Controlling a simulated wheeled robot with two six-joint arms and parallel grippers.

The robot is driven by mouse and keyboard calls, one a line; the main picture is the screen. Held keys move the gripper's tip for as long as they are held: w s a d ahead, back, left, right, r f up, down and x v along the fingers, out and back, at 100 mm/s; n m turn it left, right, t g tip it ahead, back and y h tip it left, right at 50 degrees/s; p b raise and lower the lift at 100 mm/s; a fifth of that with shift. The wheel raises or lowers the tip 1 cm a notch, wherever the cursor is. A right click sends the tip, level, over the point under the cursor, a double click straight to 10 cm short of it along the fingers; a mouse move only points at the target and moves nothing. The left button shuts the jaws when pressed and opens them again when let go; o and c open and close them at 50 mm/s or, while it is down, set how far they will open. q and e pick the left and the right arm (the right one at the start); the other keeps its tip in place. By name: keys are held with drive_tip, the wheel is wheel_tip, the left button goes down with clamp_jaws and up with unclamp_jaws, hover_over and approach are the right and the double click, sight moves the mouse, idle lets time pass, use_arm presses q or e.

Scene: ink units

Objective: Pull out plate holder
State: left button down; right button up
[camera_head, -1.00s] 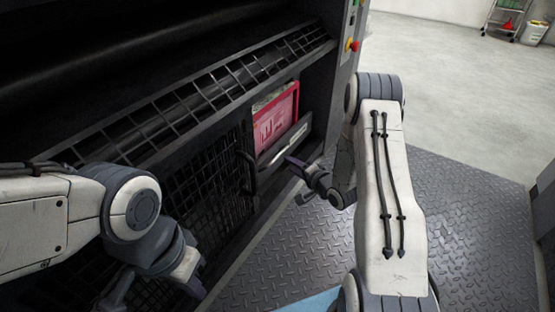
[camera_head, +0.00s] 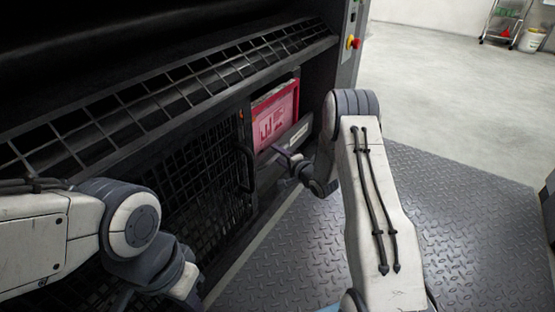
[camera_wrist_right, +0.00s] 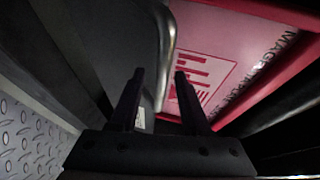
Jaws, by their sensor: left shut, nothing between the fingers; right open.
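The plate holder shows as a grey metal front panel (camera_head: 297,131) low in an opening of the dark machine. A red-framed pink plate (camera_head: 275,118) with printed markings stands behind it. In the right wrist view the panel's rounded metal edge (camera_wrist_right: 166,50) and the red plate (camera_wrist_right: 225,60) lie just ahead of the fingers. My right gripper (camera_head: 281,152) is open at the panel's front; its fingers (camera_wrist_right: 160,95) stand on either side of the edge in that view. Contact cannot be told. My left gripper (camera_head: 120,300) is shut and empty at the lower left, partly cut off.
A black mesh door (camera_head: 200,180) with a curved handle (camera_head: 246,168) is left of the opening. A slatted rack (camera_head: 170,90) runs above. An emergency button (camera_head: 354,43) is on the machine's side post. The tread-plate floor (camera_head: 470,220) is open at right.

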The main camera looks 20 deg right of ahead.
drive_tip(key=shift+c, duration=0.4)
clamp_jaws()
drive_tip(key=shift+a, duration=0.1)
idle(1.0)
